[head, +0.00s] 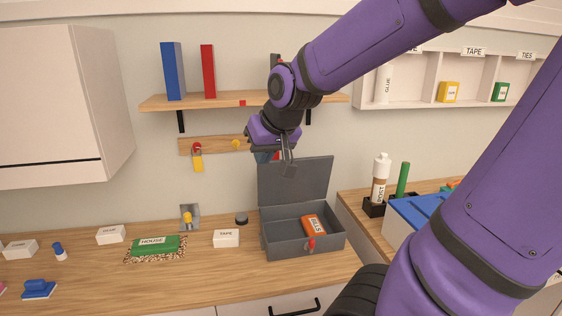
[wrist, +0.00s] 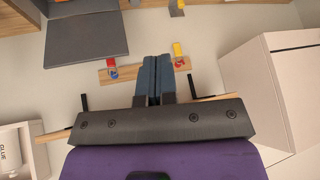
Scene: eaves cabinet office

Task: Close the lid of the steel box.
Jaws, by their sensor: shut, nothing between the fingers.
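The steel box (head: 280,240) is a dark grey open box on the wooden counter, with an orange packet labelled BELTS (head: 313,225) inside and a red latch on its front. Its lid (head: 310,180) stands up, tilted slightly back, at the rear edge. The lid also shows in the wrist view (wrist: 87,40), at upper left. My gripper (head: 289,170) is at the lid's upper edge in the head view, fingers pointing down; contact is not clear. In the wrist view my gripper (wrist: 155,62) is shut and empty, with the lid to its left.
A wooden shelf (head: 220,101) with blue and red binders is above, and a hook rail (head: 215,145) is on the wall behind. A white TAPE box (head: 226,238) and a dark round knob (head: 242,218) are left of the steel box. A blue-lidded bin (head: 415,210) is at right.

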